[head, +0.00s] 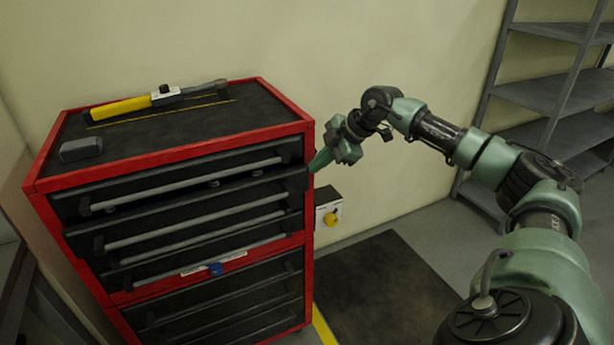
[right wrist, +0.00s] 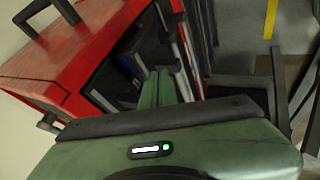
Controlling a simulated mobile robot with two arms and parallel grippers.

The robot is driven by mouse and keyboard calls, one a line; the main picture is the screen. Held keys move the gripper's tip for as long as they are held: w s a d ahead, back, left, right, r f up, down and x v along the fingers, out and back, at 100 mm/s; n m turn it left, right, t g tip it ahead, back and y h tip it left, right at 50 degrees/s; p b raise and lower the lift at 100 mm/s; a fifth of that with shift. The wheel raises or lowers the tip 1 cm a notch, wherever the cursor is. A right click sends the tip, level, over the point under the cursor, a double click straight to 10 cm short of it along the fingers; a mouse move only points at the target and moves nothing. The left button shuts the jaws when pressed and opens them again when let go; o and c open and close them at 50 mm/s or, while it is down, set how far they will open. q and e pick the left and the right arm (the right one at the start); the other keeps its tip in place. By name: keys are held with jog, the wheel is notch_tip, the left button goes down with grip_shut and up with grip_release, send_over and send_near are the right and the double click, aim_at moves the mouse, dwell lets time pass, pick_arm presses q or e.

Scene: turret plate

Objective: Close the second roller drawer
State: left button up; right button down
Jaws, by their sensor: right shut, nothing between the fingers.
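The red roller cabinet (head: 308,215) stands at the left in the head view, with several black drawers with grey bar handles. The second drawer (head: 190,222) from the top sticks out past the front, partly open; its right end is near my gripper. My right gripper (head: 318,161) is shut and empty, with its green fingertips at the right front corner of that drawer. In the right wrist view the shut fingers (right wrist: 165,76) point toward the drawer fronts beside the red cabinet side (right wrist: 75,60); whether they touch is unclear. My left gripper is not in view.
On the cabinet's top lie a yellow-handled tool (head: 122,107) and a small dark block (head: 81,149).

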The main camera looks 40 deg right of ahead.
aim_at(299, 182)
jog(key=p+x, duration=0.2)
jog(key=x, duration=0.6)
jog(key=shift+w+f, duration=0.4)
jog(key=shift+f, duration=0.15)
